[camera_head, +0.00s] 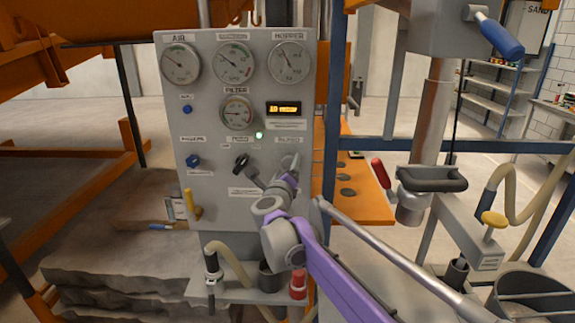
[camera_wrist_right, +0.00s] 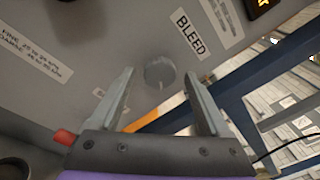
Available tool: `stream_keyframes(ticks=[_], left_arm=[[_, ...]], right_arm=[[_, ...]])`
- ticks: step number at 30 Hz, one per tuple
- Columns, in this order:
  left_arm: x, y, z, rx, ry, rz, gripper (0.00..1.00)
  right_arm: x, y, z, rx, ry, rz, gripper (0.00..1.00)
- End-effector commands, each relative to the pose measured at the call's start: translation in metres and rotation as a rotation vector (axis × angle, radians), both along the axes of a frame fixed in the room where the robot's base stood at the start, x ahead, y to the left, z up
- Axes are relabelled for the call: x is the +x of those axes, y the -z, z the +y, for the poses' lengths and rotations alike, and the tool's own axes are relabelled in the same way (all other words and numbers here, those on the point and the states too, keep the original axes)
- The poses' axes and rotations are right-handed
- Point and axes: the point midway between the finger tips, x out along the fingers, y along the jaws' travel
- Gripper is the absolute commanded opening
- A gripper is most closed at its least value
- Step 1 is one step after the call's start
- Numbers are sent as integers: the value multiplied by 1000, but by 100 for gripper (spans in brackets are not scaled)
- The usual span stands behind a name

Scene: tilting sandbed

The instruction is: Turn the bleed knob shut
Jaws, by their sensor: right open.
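The bleed knob (camera_wrist_right: 159,73) is a small round grey knob on the grey panel (camera_head: 215,95), with a BLEED label (camera_wrist_right: 191,33) beside it in the right wrist view. My right gripper (camera_head: 273,166) is at the lower right of the panel. In the right wrist view the right gripper (camera_wrist_right: 160,76) is open, with one finger on each side of the knob in the picture. I cannot tell whether the fingers touch it. In the head view the gripper largely covers the knob. My left gripper is not in view.
A blue post (camera_head: 333,100) stands right of the panel. A hose (camera_head: 235,262) and red-capped part (camera_head: 298,284) sit below.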

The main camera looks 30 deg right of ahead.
Motion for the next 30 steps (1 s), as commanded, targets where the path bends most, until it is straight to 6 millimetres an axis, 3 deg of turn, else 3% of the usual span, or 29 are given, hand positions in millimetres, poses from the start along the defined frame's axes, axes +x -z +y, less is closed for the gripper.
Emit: stream_keyframes(ticks=[13, 26, 30], left_arm=[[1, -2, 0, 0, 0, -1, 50], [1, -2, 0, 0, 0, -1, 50], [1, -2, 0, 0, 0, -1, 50]], right_arm=[[10, 0, -7, -1, -1, 1, 80], [10, 0, -8, -1, 0, 1, 3], [10, 0, -8, -3, -1, 1, 0]])
